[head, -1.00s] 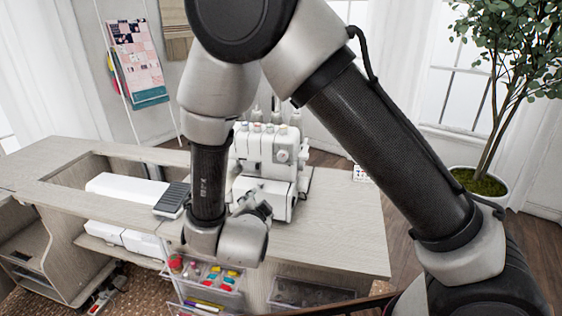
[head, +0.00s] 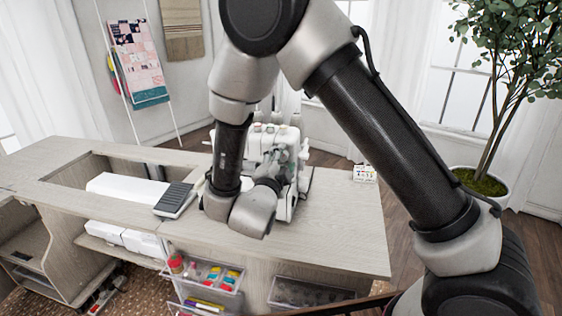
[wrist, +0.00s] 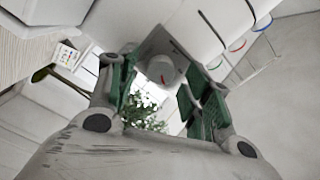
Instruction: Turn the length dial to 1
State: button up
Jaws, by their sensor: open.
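The white serger machine (head: 262,137) stands on the cabinet top, partly hidden by my arm in the head view. In the wrist view a round white dial (wrist: 160,68) with a small red mark sticks out from the machine's body (wrist: 112,18). It appears between the two green-padded fingers of my gripper (wrist: 163,82). The gripper is open, and I cannot tell whether either finger touches the dial. The dial's setting is not readable. In the head view my gripper (head: 290,160) is in front of the machine's right side and hides the dial there.
A small white card with print (head: 364,173) stands right of the machine on the cabinet top (head: 335,230). A black foot pedal (head: 175,200) lies left of my arm. Clear drawers (head: 215,275) hold coloured items below. The right part of the top is free.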

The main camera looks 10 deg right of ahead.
jog(key=c, duration=1)
jog(key=shift+n, duration=0.3)
jog(key=n, duration=0.4)
jog(key=shift+n, duration=0.3)
jog(key=n, duration=0.4)
jog(key=shift+n, duration=0.3)
jog(key=n, duration=0.7)
jog(key=shift+a, duration=0.1)
jog(key=shift+c, duration=0.2)
jog(key=n, duration=0.7)
